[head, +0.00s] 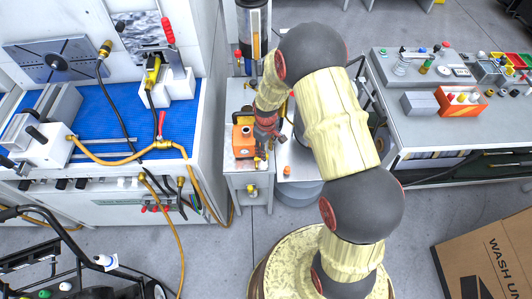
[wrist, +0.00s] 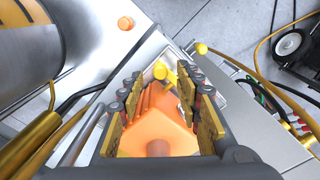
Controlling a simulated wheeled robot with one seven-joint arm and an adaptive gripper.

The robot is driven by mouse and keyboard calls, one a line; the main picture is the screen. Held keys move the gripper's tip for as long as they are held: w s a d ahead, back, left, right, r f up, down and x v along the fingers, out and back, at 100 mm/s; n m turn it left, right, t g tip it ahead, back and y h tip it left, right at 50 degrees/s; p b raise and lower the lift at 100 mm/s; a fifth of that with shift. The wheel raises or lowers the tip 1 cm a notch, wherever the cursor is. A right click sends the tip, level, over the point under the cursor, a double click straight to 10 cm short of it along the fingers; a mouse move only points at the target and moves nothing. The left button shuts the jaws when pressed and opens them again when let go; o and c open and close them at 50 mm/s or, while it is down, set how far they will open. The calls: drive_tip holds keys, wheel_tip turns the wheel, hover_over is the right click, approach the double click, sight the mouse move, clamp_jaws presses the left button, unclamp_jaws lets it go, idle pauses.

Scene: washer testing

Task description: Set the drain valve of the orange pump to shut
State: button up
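The orange pump (head: 243,141) sits on a narrow grey stand in the head view, partly hidden by my arm. In the wrist view its orange body (wrist: 152,118) lies below and between my fingers. A small yellow handle with a round knob (wrist: 160,70) shows at the pump's end, between the fingertips. I take it for the drain valve, but cannot read its setting. My gripper (wrist: 158,82) is open, pointing down over the pump, with nothing clearly held. Whether a finger touches the handle cannot be told. In the head view my gripper (head: 263,148) is beside the pump.
Another yellow knob (wrist: 201,48) is on the stand's front, also in the head view (head: 252,190). An orange cap (head: 287,171) lies right of the pump. A metal cylinder (head: 253,30) stands behind. A blue-matted bench (head: 100,115) with hoses is left; a grey bench (head: 430,125) is right.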

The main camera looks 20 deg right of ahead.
wheel_tip(320, 180, up, 9)
drive_tip(key=shift+r, duration=0.15)
idle(0.7)
drive_tip(key=s+a+r+m+t, duration=0.1)
drive_tip(key=s+r+m+t, duration=0.1)
drive_tip(key=s+r, duration=1)
drive_tip(key=s+a+r+m+t, duration=0.2)
drive_tip(key=s+r, duration=1)
drive_tip(key=r, duration=0.7)
drive_tip(key=shift+s+r+m+t, duration=0.15)
drive_tip(key=shift+s+m+t, duration=0.15)
drive_tip(key=shift+m+t, duration=0.5)
